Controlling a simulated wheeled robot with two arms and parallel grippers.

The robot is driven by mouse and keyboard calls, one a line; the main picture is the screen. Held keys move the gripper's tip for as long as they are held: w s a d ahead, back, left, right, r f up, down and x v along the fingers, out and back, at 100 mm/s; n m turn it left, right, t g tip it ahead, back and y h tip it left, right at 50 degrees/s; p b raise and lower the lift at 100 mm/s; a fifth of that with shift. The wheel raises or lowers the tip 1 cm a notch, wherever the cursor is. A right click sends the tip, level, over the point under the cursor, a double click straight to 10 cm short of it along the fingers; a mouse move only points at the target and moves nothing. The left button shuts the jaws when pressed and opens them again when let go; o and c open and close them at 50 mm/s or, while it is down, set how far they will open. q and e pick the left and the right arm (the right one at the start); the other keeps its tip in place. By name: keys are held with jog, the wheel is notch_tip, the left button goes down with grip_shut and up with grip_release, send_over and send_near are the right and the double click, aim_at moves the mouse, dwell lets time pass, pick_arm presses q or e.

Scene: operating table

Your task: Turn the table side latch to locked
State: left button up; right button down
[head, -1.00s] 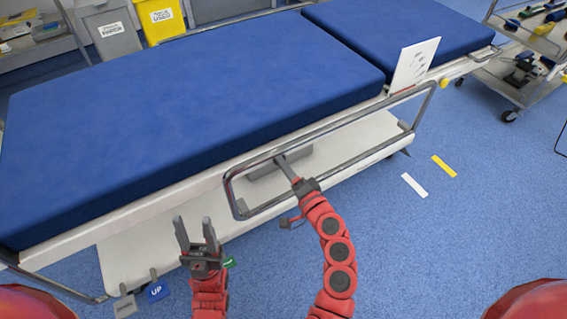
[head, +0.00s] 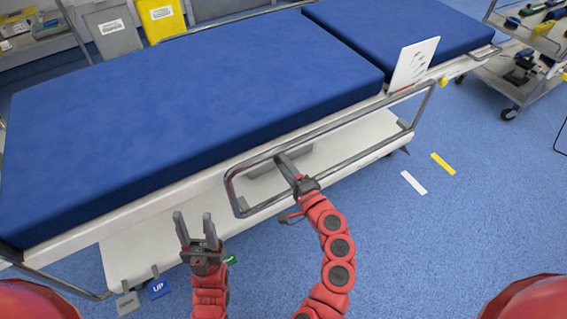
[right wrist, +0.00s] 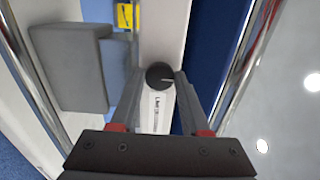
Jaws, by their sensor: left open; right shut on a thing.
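The table side latch shows in the right wrist view as a round dark knob (right wrist: 160,75) with a pale line, on the white side of the table. Printed lettering runs below it. My right gripper (right wrist: 158,88) is shut on the knob, one finger at each side. In the head view my right gripper (head: 281,160) reaches inside the side rail, and the knob is hidden there. My left gripper (head: 194,222) is open and empty in front of the table's lower left side.
A metal side rail (head: 232,184) surrounds the right gripper's place. The blue-padded table (head: 190,120) fills the view's middle. A grey box (right wrist: 75,65) sits beside the knob.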

jog(key=shift+c, duration=1.9)
grip_release()
jog(key=shift+s, duration=0.1)
jog(key=b+v, duration=0.1)
jog(key=v, duration=1.6)
jog(key=shift+d+f, duration=0.1)
